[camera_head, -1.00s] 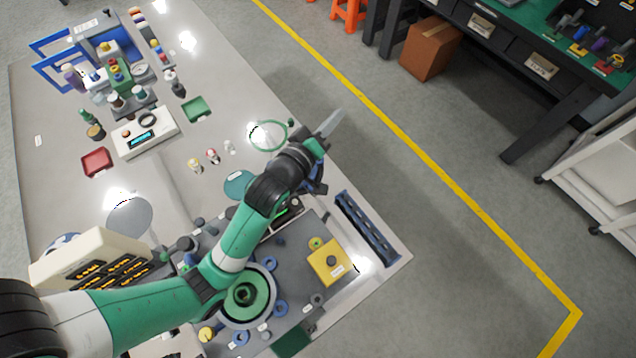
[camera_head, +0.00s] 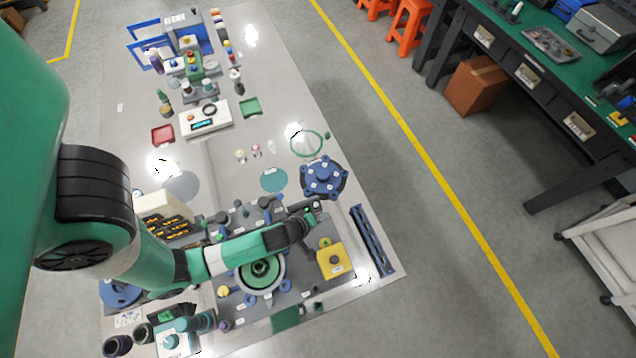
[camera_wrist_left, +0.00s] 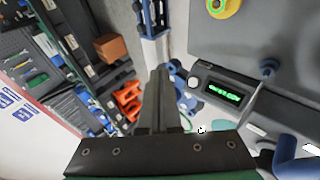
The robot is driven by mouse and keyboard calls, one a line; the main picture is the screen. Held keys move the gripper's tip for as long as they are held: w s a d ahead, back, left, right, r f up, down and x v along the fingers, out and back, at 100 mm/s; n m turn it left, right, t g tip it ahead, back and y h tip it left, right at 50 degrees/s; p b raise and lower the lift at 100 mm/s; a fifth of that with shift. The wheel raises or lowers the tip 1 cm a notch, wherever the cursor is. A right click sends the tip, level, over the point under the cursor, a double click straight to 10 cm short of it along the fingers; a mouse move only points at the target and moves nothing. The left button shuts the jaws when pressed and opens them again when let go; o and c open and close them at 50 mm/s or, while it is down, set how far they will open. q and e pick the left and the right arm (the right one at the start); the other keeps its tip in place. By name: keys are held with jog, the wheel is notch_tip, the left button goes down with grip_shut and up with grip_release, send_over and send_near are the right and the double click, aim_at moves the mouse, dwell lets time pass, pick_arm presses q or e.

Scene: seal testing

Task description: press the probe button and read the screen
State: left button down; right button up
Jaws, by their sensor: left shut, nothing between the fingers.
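My left gripper (camera_head: 316,205) is over the right part of the dark work plate in the head view. In the left wrist view its dark fingers (camera_wrist_left: 158,80) are together with nothing between them. A dark meter with a lit green screen (camera_wrist_left: 224,93) is to the right of the fingers, apart from them; its digits are too small to read surely. A round knob or button (camera_wrist_left: 193,82) sits beside that screen. In the head view my left arm hides most of this meter. I cannot tell which button is the probe's.
A blue flange (camera_head: 324,177) stands close above the gripper in the head view. A blue rail (camera_head: 372,240) lies along the table's right edge. A white instrument (camera_head: 206,118) with a cyan display stands farther back. Clear tabletop lies at the far right side.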

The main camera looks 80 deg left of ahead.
pick_arm(q)
jog(key=b, duration=0.4)
send_over(316, 207)
jog(key=d, duration=0.3)
notch_tip(316, 207, down, 6)
jog(key=shift+s+a+r, duration=0.1)
jog(key=shift+s+r, duration=0.05)
jog(key=shift+r, duration=0.05)
jog(key=shift+s+a+f+b, duration=0.1)
jog(key=shift+a+f+b, duration=0.35)
jog(key=shift+a, duration=0.1)
dwell(0.8)
jog(key=shift+a+f, duration=0.3)
